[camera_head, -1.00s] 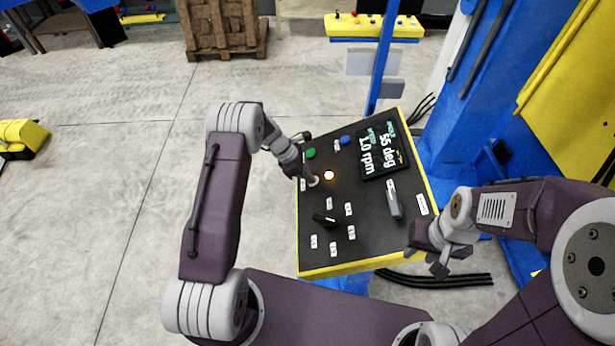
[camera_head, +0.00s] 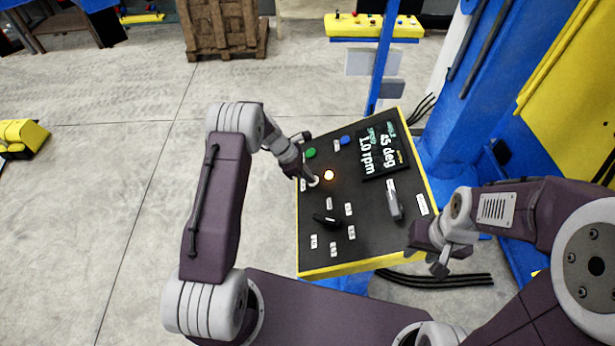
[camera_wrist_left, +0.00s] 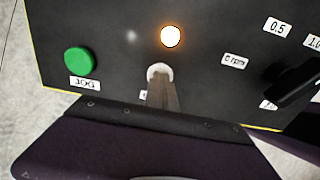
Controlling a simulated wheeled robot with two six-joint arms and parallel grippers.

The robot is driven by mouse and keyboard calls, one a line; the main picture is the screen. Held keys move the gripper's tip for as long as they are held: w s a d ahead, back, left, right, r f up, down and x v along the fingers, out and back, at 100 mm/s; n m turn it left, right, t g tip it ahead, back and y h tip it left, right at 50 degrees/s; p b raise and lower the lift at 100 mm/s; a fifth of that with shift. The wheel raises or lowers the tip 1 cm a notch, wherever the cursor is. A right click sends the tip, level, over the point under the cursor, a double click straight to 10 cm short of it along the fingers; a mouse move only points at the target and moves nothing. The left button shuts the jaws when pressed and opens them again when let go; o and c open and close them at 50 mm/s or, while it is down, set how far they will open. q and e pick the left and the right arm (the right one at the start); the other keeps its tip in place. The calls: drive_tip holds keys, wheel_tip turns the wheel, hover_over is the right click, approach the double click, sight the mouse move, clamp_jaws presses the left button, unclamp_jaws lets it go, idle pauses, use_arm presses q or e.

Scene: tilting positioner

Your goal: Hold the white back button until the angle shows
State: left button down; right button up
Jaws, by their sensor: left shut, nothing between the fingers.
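The white back button (camera_head: 314,181) is on the left side of the black control panel (camera_head: 375,235). My left gripper (camera_head: 309,179) is shut with its fingertips on the button. In the left wrist view the white button (camera_wrist_left: 153,70) shows as a pale rim around the fingertips (camera_wrist_left: 160,80), which hide most of it. The display (camera_head: 382,152) reads 45 deg and 1.0 rpm. An amber lamp (camera_head: 329,175) beside the button is lit. My right gripper (camera_head: 440,262) is off the panel's right edge and touches nothing; its fingers are too small to judge.
A green button (camera_head: 311,153) labelled JOG in the left wrist view and a blue button (camera_head: 345,140) sit along the far edge. A black selector knob (camera_head: 325,220) and a grey lever (camera_head: 394,200) are on the panel. A blue column (camera_head: 440,130) stands at right.

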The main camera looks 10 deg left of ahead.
sight(306, 184)
use_arm(q)
drive_tip(key=p+v, duration=0.3)
drive_tip(key=shift+d+r, duration=0.25)
drive_tip(key=b+v, duration=0.2)
drive_tip(key=v, duration=0.8)
drive_tip(key=shift+a+r+b, duration=0.15)
drive_tip(key=shift+a+b, duration=0.25)
drive_tip(key=shift+a, duration=0.05)
drive_tip(key=shift+s, duration=0.1)
